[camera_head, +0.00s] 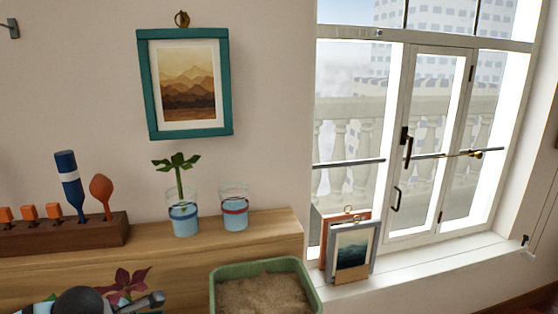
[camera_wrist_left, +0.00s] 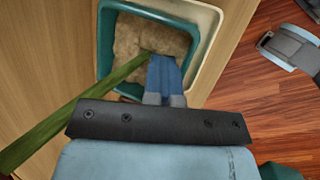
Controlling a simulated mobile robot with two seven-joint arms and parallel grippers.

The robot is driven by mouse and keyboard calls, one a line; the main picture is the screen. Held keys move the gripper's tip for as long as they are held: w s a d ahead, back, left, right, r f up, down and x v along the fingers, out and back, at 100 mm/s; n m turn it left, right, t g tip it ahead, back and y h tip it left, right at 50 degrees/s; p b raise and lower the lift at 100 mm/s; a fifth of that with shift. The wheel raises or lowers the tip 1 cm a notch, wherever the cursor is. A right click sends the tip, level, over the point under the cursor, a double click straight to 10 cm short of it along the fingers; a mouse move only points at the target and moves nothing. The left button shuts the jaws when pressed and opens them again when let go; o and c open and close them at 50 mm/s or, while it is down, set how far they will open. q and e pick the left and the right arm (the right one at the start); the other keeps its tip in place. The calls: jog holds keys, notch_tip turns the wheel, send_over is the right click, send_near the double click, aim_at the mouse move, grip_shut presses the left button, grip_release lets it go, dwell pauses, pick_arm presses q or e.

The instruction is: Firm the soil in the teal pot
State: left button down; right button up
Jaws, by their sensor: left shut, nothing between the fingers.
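In the left wrist view the teal pot (camera_wrist_left: 191,52) is square and holds light brown, crumbly soil (camera_wrist_left: 130,40). My left gripper (camera_wrist_left: 163,60) is shut and empty, its blue fingers pointing at the soil near the pot's lower right side. I cannot tell whether the tips touch the soil. A green stem (camera_wrist_left: 70,118) slants from the lower left to the fingertips. In the head view a plant with dark red leaves (camera_head: 124,284) shows at the bottom left, beside dark parts of my arm; its pot is out of frame. My right gripper is not recognizable.
A green soil-filled planter (camera_head: 314,292) stands at the bottom middle. A wooden shelf (camera_head: 265,227) holds two glasses, one with a cutting (camera_head: 184,215), and a tool rack (camera_head: 75,236). Framed pictures (camera_head: 352,250) lean on the windowsill. A cream rim (camera_wrist_left: 214,40) borders the teal pot.

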pick_arm(q)
notch_tip(320, 180, up, 8)
jog(key=p, duration=0.3)
jog(key=shift+p, duration=0.4)
pick_arm(e)
jog(key=shift+s+d+r, duration=0.1)
jog(key=shift+s+r, duration=0.15)
jog(key=shift+r, duration=0.6)
pick_arm(q)
jog(key=shift+f, duration=0.1)
pick_arm(e)
jog(key=shift+r, duration=0.1)
